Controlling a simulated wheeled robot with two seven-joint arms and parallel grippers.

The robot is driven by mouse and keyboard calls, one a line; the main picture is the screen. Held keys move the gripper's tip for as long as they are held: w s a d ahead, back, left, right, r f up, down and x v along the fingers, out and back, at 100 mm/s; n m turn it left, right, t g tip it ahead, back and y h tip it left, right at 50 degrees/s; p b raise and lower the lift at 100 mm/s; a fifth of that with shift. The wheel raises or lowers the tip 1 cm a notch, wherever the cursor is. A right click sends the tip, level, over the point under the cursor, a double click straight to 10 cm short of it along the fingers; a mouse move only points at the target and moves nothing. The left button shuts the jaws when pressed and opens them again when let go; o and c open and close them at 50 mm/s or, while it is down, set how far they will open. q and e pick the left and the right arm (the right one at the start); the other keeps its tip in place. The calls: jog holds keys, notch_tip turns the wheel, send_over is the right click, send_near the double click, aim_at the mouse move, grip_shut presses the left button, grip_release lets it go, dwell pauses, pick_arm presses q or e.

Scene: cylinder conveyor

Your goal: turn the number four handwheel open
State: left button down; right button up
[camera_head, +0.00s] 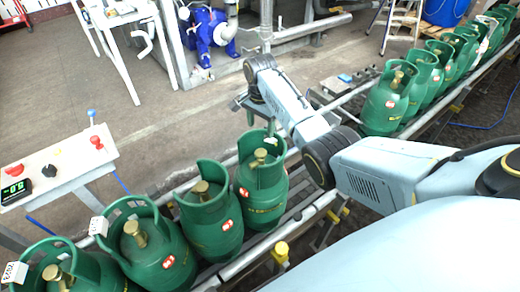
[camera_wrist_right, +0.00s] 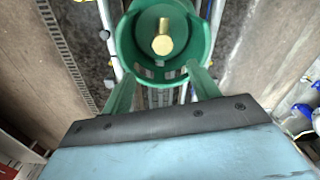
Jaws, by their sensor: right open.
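Several green gas cylinders with brass valve tops stand upright in a row on the conveyor. The nearest to my right gripper (camera_head: 252,116) is a green cylinder (camera_head: 263,189) with a red-and-white sticker; its brass valve (camera_head: 260,156) sits inside an open collar. I cannot read the sticker numbers, so I cannot tell which is number four. The right wrist view shows one green collar (camera_wrist_right: 128,45) from above with a brass valve (camera_wrist_right: 163,38) inside, ahead of the open fingers (camera_wrist_right: 160,88). Whether the fingers touch the collar is unclear. My left gripper is out of view.
Another row of green cylinders (camera_head: 384,104) stands farther up the conveyor (camera_head: 322,207). A control box (camera_head: 60,163) with red knobs and a display is at the left. A blue pump (camera_head: 207,31) and a white stand (camera_head: 120,50) are behind. The floor between is clear.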

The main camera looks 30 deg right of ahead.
aim_at(260, 153)
jog(key=f+b, duration=0.1)
jog(key=f, duration=0.3)
jog(key=f+b, duration=0.2)
jog(key=f, duration=0.2)
jog(key=f+b, duration=0.1)
jog(key=f, duration=0.3)
jog(key=shift+w+d+f+b, duration=0.1)
jog(key=shift+w+f+b, duration=0.2)
jog(key=shift+b, duration=0.1)
jog(key=shift+m, duration=0.3)
jog(key=c, duration=1)
jog(key=shift+o, duration=0.2)
